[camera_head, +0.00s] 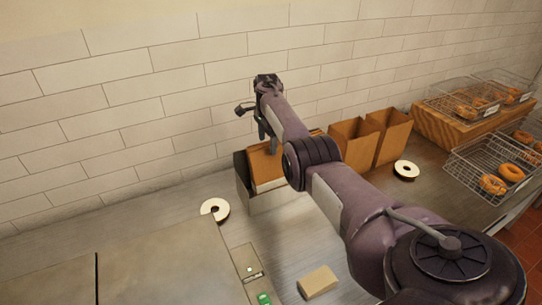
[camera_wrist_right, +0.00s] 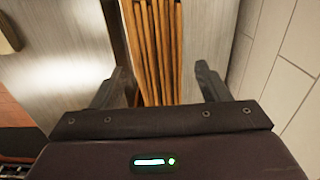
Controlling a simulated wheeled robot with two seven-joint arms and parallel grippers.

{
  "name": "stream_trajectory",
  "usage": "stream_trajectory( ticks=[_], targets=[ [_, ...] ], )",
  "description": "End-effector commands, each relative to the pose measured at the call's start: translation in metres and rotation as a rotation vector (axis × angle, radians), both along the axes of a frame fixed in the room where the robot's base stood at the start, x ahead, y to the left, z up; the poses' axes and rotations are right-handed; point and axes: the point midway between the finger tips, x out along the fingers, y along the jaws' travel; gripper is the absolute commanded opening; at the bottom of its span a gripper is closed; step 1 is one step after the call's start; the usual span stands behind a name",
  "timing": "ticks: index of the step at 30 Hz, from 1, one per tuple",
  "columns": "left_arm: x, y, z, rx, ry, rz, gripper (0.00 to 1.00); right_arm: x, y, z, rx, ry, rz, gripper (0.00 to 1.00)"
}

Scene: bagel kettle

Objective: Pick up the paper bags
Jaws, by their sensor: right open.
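Folded brown paper bags (camera_head: 262,163) stand in a dark and light holder (camera_head: 243,180) on the counter near the tiled wall. My right gripper (camera_head: 251,122) is above the holder, open and empty. In the right wrist view the edges of several brown bags (camera_wrist_right: 155,45) run upright in the picture, between the two spread fingers of the gripper (camera_wrist_right: 162,72). I cannot tell whether a finger touches them. Two opened brown paper bags (camera_head: 354,143) (camera_head: 393,136) stand to the right of the holder. My arm hides part of the holder. My left gripper is not in view.
Wire baskets with bagels (camera_head: 494,184) (camera_head: 467,100) are at the right, some on a wooden stand (camera_head: 440,128). The tiled wall (camera_head: 130,90) is close behind the holder.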

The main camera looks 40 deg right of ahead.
Motion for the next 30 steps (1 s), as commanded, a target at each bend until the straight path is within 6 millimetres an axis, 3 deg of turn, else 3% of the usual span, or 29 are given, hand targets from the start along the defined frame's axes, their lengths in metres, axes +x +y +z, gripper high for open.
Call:
stream_trajectory(
  ticks=[3, 18, 30],
  targets=[
    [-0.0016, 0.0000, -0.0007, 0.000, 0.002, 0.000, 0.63, 0.0000, 0.0001, -0.0001, 0.000, 0.000, 0.001, 0.66],
    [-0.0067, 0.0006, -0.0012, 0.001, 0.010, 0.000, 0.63, 0.0001, 0.0000, 0.0005, 0.000, 0.000, 0.001, 0.01],
    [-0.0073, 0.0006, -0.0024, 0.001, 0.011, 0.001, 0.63, 0.0007, -0.0006, 0.0048, -0.002, -0.003, 0.001, 0.00]
  ],
)
